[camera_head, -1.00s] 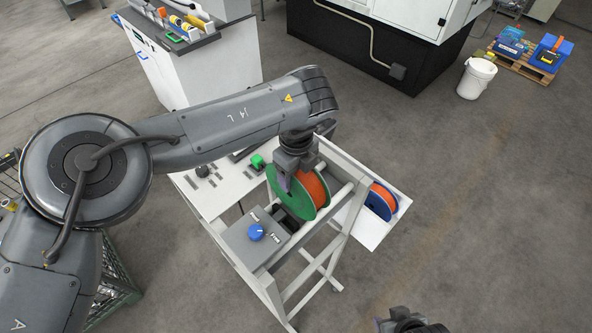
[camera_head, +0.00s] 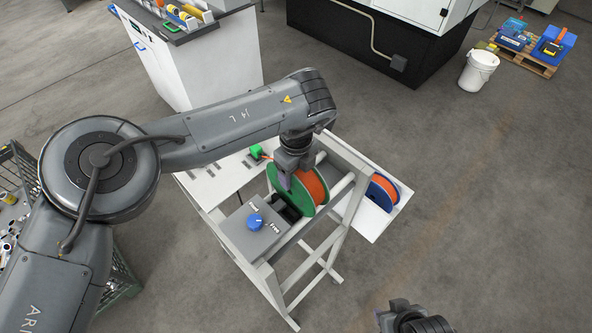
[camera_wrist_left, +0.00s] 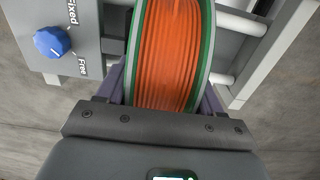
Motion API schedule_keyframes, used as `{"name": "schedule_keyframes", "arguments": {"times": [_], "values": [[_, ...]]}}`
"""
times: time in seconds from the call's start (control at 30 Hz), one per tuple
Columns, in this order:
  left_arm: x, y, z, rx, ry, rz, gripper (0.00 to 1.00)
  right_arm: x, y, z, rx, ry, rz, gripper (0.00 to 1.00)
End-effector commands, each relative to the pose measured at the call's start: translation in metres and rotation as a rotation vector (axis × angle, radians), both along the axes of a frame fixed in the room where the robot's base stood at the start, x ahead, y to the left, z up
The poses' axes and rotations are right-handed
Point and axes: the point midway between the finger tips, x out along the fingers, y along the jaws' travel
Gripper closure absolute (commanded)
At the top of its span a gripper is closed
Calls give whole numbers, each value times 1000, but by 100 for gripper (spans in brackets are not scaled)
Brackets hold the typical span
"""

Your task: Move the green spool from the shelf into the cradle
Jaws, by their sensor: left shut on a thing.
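The green spool (camera_head: 279,196), with green flanges and orange winding, is at the cradle on the white cart. My left gripper (camera_head: 297,174) is shut on it from above; in the left wrist view the spool (camera_wrist_left: 168,50) sits between the two dark fingers. The cradle's pale rollers (camera_head: 340,190) run beside and below the spool; two rollers (camera_wrist_left: 240,22) show in the left wrist view. I cannot tell whether the spool rests on them. My right gripper (camera_head: 412,316) shows only partly at the bottom edge, and its jaws are unclear.
A grey box with a blue Fixed/Free knob (camera_head: 255,222) is close in front of the held spool. A white bucket (camera_head: 478,72) stands on open floor.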

Motion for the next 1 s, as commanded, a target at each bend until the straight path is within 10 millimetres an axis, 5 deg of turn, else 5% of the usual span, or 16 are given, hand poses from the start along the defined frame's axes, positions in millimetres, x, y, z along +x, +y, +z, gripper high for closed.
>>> {"name": "schedule_keyframes", "arguments": {"times": [0.07,0.1,0.27,0.67,1.0], "values": [[0,0,1,-1,-1,1,100,0,0,0,2,-1,-2,57],[0,0,1,-1,-1,1,28,0,1,0,3,-1,-2,57],[0,0,1,-1,-1,0,4,0,1,1,7,-1,-4,57],[0,0,4,0,0,0,4,0,2,-2,7,-1,-5,57],[0,0,55,-1,-4,2,4,0,0,-18,-1,-1,1,57]]}}
